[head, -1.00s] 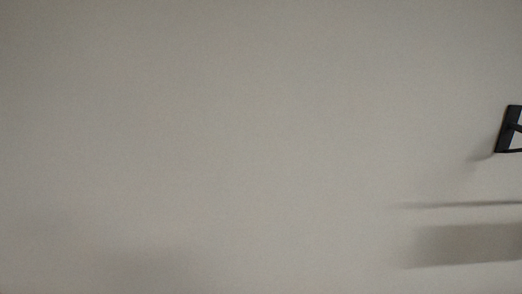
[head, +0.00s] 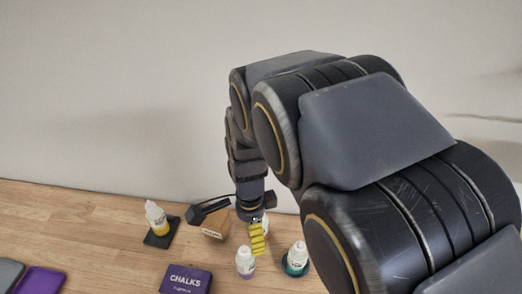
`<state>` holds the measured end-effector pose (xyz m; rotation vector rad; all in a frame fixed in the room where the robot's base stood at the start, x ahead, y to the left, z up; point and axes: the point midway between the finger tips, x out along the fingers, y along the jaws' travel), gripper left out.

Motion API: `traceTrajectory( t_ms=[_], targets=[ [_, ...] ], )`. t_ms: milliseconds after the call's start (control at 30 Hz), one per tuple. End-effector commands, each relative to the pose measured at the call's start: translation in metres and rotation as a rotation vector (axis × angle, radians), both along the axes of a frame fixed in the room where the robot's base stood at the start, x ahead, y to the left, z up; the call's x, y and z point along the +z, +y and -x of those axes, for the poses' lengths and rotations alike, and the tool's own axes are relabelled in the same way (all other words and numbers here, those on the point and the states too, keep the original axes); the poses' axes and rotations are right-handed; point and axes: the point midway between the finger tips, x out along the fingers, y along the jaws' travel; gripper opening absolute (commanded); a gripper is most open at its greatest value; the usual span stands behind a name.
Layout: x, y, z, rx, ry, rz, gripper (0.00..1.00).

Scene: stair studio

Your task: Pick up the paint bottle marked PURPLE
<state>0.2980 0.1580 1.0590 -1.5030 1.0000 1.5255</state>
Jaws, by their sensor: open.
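My gripper (head: 258,248) points down over the table in the head view, with yellow ribbed fingers showing. It is open. A small white bottle with a purple lower part (head: 245,264) stands upright just in front and slightly left of the fingers in the picture. Its label is too small to read. I cannot tell whether the fingers touch it. Another white bottle with a teal lower part (head: 296,258) stands to the right, close to my arm. A third white bottle with yellow on it (head: 156,218) stands at the left on a dark pad.
A wooden table (head: 90,222) stands against a pale wall. A brown box (head: 213,223) is behind the gripper, with a dark object by it. A purple CHALKS box (head: 185,279) lies at the front. Purple (head: 42,280) and grey (head: 10,272) flat items lie at left. My arm hides the right side.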

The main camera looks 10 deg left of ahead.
Motion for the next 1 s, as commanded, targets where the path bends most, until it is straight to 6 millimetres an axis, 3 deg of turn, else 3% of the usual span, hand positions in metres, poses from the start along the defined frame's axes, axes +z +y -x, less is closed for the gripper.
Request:
traceTrajectory(
  t_ms=[100,233,800,1000],
  targets=[
    [-0.019,0.024,-0.007,-0.106,-0.013,-0.002,0.63],
    [-0.030,0.033,-0.009,-0.164,-0.017,-0.003,0.63],
    [-0.098,0.021,-0.003,-0.172,-0.016,-0.004,0.63],
    [-0.106,0.021,-0.004,-0.170,-0.019,-0.006,0.63]
  ],
)
